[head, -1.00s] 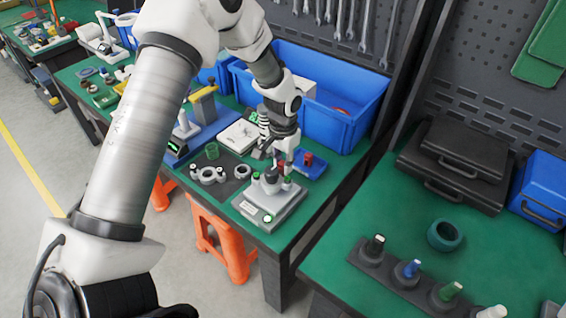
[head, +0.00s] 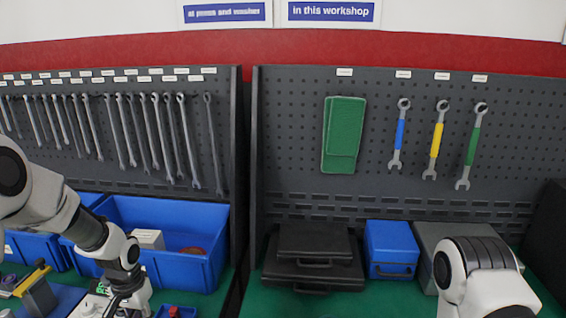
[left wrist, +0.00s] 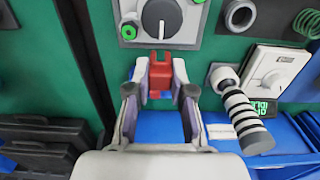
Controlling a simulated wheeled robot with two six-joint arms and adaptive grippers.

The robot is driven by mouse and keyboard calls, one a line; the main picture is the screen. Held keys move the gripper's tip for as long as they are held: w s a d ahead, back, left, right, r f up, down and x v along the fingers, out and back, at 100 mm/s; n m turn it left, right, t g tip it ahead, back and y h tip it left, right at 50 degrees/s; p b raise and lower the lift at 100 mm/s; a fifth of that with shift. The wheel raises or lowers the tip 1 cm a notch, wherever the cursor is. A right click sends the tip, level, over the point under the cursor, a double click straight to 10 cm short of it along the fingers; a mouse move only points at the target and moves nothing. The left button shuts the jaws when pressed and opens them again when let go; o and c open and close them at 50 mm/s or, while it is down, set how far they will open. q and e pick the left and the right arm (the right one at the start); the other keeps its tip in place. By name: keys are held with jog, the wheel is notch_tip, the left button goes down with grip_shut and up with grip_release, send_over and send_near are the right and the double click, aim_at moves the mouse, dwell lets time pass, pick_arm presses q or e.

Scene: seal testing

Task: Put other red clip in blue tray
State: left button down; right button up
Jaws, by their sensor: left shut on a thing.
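In the left wrist view my left gripper (left wrist: 160,82) is shut on a red clip (left wrist: 160,74), which sits between its fingertips. In the head view the same gripper is at the lower left, partly cut off by the bottom edge. A small blue tray (head: 185,315) shows at the bottom edge of the head view, to the right of the gripper, with a red piece (head: 173,311) in it. Blue surface also shows below the clip in the left wrist view; I cannot tell whether it is tray or bin. My right gripper is out of view.
A large blue bin (head: 140,214) stands behind the left gripper, holding a white box (head: 149,239). A grey device with a knob (left wrist: 190,22) and a white timer-like box (left wrist: 275,68) are close by. Black cases (head: 315,258) lie on the right bench.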

pick_arm(q)
notch_tip(320, 180, up, 4)
jog(key=shift+f+p, duration=0.2)
jog(key=shift+p, duration=0.45)
jog(key=shift+s+d+f+b, duration=0.1)
jog(key=shift+d+f+b, duration=0.3)
jog(key=shift+f+b, duration=0.35)
jog(key=s+d+f+b, duration=0.1)
jog(key=d+f, duration=0.2)
jog(key=d, duration=0.3)
jog(key=s+d+f+n+b, duration=0.1)
jog(key=s+d+f, duration=0.1)
jog(key=d, duration=0.5)
jog(key=shift+f, duration=0.6)
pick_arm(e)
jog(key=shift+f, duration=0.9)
